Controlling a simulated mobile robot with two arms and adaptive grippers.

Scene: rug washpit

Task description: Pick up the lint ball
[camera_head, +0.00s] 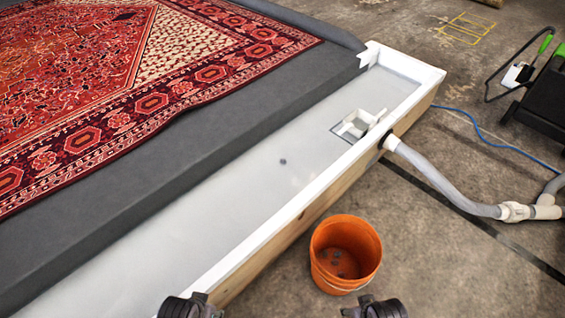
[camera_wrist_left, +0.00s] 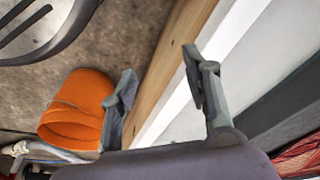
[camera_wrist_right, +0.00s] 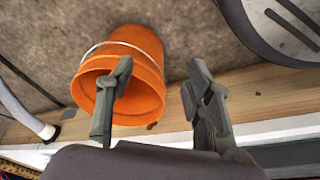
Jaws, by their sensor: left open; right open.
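A small dark grey lint ball (camera_head: 283,161) lies on the pale floor of the washpit trough (camera_head: 215,200), left of the drain. My left gripper (camera_head: 190,305) shows at the bottom edge of the head view, near the trough's front wall. In the left wrist view its fingers (camera_wrist_left: 160,85) are apart with nothing between them. My right gripper (camera_head: 375,307) is at the bottom edge, just below the orange bucket. In the right wrist view its fingers (camera_wrist_right: 152,90) are apart and empty. Both grippers are well short of the lint ball.
An orange bucket (camera_head: 330,280) with several dark lumps inside stands on the concrete outside the trough. A white drain fitting (camera_head: 357,124) and grey hose (camera_head: 430,176) are at the right. A red patterned rug (camera_head: 120,118) lies on the dark slope (camera_head: 110,210). The white-topped wall (camera_head: 290,208) edges the trough.

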